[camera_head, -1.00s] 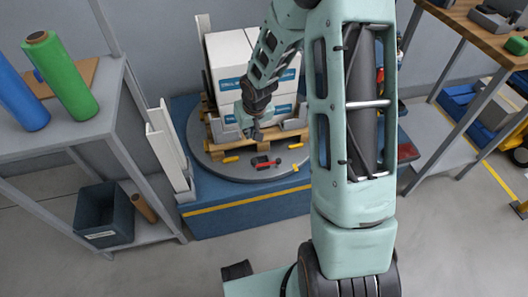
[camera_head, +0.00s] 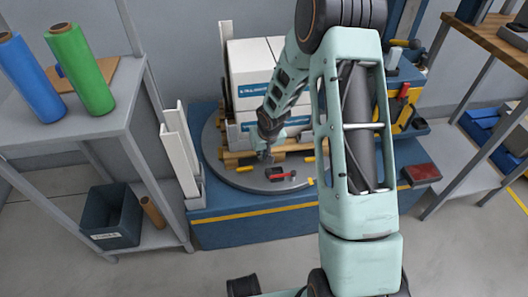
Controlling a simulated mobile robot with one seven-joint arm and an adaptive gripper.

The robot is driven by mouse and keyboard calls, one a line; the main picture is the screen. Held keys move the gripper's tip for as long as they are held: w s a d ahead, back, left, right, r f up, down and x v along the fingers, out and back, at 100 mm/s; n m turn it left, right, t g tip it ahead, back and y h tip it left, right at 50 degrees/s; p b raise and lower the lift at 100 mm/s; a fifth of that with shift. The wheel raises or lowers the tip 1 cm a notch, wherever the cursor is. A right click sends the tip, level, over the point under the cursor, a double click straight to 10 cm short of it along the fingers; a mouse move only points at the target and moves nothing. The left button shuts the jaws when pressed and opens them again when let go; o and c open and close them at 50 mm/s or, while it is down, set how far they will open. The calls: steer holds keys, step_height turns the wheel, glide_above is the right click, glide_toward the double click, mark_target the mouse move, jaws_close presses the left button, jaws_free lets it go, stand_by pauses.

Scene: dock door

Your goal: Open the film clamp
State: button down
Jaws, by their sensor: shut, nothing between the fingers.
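A small dark clamp with a red lever (camera_head: 279,174), which looks like the film clamp, sits on the front of the grey round turntable (camera_head: 232,178). Whether its jaw is open is too small to tell. My gripper (camera_head: 264,155) points down just behind and left of the clamp, in front of the boxes. It is shut and empty, and looks apart from the clamp. My arm hides the right part of the turntable.
White boxes (camera_head: 252,70) stand on a wooden pallet (camera_head: 238,160) on the turntable. Yellow pieces lie around its rim. White upright posts (camera_head: 180,150) and a shelf with green (camera_head: 80,68) and blue film rolls (camera_head: 30,75) stand left. A workbench is at right.

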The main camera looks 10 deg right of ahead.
steer(key=shift+s+d+f, duration=0.15)
steer(key=shift+s, duration=0.95)
steer(key=shift+s+d+b, duration=0.15)
steer(key=shift+s+b, duration=0.3)
steer(key=shift+s, duration=0.4)
